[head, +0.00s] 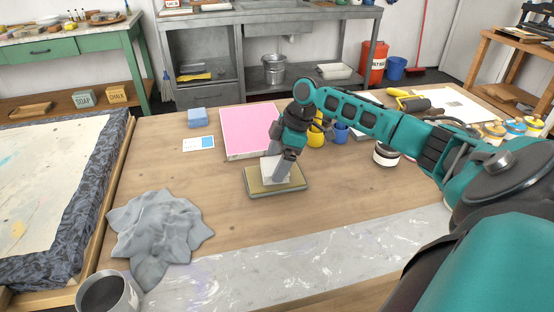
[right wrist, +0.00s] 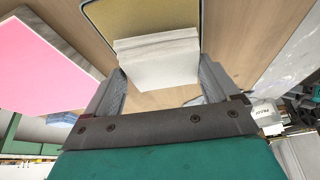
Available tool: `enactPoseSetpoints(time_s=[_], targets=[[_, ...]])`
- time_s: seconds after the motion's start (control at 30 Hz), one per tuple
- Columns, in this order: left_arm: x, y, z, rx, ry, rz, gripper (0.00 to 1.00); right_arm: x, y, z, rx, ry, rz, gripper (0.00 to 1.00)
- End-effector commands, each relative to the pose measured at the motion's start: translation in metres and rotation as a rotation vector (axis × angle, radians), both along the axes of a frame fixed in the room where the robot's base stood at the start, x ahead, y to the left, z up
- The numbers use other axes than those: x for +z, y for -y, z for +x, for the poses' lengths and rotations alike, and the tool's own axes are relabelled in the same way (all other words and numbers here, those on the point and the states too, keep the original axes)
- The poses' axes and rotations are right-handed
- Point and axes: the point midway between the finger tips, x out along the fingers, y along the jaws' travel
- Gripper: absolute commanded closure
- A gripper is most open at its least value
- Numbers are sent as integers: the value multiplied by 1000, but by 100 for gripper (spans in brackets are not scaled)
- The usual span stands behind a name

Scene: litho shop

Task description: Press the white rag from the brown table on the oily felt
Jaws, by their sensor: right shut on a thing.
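The white rag (head: 270,168) is a folded pale block between the fingers of my right gripper (head: 277,166). In the right wrist view, the rag (right wrist: 158,62) fills the space between the two grey fingers of the gripper (right wrist: 160,82). The oily felt (head: 285,184) is a yellow-brown pad in a shallow dark-rimmed tray on the brown table (head: 335,205). The rag is right at the felt, over its back part in the head view; I cannot tell whether they touch. The felt (right wrist: 140,18) shows beyond the rag in the wrist view. My left gripper is out of view.
A pink sheet (head: 248,130) lies behind the felt. A blue block (head: 197,117) and a colour card (head: 198,142) lie to its left. A grey crumpled cloth (head: 158,232) is at front left. Yellow and blue cups (head: 341,132) stand behind my arm. Table right of the felt is clear.

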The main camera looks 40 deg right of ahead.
Motion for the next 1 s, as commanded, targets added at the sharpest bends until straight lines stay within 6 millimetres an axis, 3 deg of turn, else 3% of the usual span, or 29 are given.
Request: enactPoseSetpoints(time_s=[1.0], targets=[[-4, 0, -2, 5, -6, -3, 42, -9, 0, 0, 0, 0, 0, 36]])
